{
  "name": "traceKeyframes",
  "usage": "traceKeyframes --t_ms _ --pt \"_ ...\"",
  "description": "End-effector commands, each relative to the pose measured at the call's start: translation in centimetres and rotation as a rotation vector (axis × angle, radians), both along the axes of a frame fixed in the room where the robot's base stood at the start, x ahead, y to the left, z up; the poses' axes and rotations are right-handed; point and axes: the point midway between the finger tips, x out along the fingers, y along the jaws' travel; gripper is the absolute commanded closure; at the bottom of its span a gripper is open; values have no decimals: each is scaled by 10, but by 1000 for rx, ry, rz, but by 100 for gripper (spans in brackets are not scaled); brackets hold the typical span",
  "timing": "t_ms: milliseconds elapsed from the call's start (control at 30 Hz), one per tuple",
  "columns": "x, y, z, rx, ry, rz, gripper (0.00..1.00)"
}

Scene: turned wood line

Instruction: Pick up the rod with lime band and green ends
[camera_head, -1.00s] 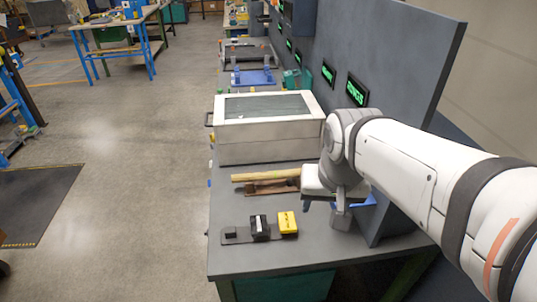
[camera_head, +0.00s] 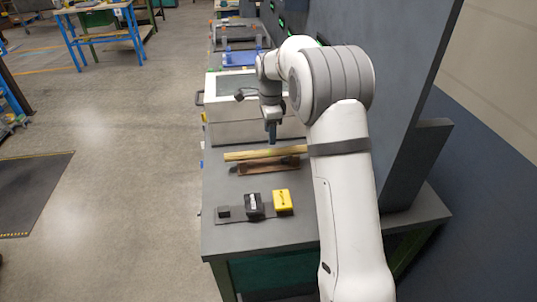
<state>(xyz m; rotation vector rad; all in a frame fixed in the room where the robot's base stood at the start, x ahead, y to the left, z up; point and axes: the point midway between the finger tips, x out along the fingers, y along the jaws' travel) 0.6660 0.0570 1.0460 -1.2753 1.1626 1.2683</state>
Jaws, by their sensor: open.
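A long pale yellowish rod (camera_head: 250,155) lies crosswise on the grey bench, in front of the white box. Its right end is hidden behind my arm, and I cannot make out a lime band or green ends at this size. Brown wooden pieces (camera_head: 266,167) lie right beside it on the near side; I cannot tell whether they are rods or a holder. My gripper (camera_head: 271,142) points down above the middle of the pale rod, apparently apart from it. It is open and empty, seen nearly edge-on.
A white box with a glass lid (camera_head: 228,131) stands just behind the rod. A grey plate (camera_head: 233,217) with a black block (camera_head: 254,205) and a yellow block (camera_head: 283,202) lies nearer. A grey upright panel (camera_head: 418,75) closes off the right side. The bench front (camera_head: 260,241) is clear.

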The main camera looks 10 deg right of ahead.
Motion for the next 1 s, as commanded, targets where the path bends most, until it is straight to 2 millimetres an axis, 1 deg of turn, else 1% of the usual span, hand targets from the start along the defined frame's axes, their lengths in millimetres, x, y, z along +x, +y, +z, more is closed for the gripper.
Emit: traceKeyframes --t_ms 33,100,367,467,600,700,800,1000 --pt "4 1 -6 0 5 -19 47" --pt "7 2 -11 0 7 -36 47" --pt "8 2 -37 -1 10 -41 47" --pt "10 2 -49 -1 11 -40 47" --pt "13 2 -72 -1 11 -40 47" --pt "13 2 -82 -1 9 -40 47" --pt "13 2 -86 0 7 -40 47" --pt "13 2 -87 0 7 -39 48"
